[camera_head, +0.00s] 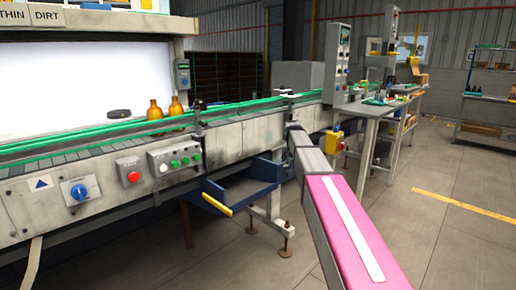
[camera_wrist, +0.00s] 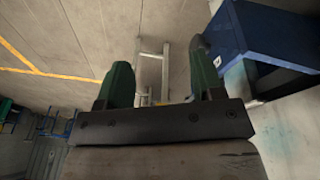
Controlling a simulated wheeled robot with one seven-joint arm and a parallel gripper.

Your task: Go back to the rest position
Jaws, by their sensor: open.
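My gripper (camera_wrist: 160,82) shows in the wrist view with its two green fingers wide apart and nothing between them. Beyond the fingers are the concrete floor and some grey metal legs. In the head view my pink arm reaches in from the bottom right toward the conveyor; the fingers cannot be made out there.
A blue open tray (camera_head: 238,196) with a yellow handle juts out below the conveyor, left of my arm. A dark round disc (camera_head: 119,114) is by the bright panel. A workbench (camera_head: 370,108) and shelving (camera_head: 484,95) stand at the right. Floor (camera_head: 440,165) at right is clear.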

